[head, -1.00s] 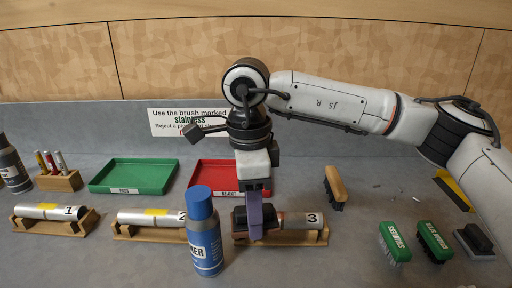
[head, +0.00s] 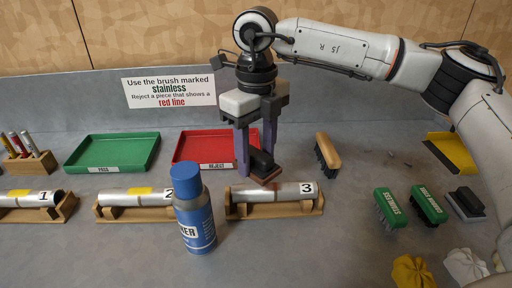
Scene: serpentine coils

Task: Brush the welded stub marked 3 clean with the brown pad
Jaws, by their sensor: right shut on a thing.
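The stub marked 3 (head: 288,191) is a metal tube lying in a wooden cradle (head: 275,211), with a brownish tint on its surface. My right gripper (head: 256,168) is above and slightly behind it, shut on the brown pad (head: 263,171), which has a black top and a brown underside. The pad is tilted, its lower edge close to the top of the stub; I cannot tell whether they touch. My left gripper is not in view.
A blue spray can (head: 194,214) stands in front, left of stub 3. Stubs 2 (head: 140,196) and 1 (head: 28,198) lie further left. Green (head: 113,153) and red (head: 203,149) trays sit behind. Brushes (head: 390,208) and cloths (head: 413,271) lie at right.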

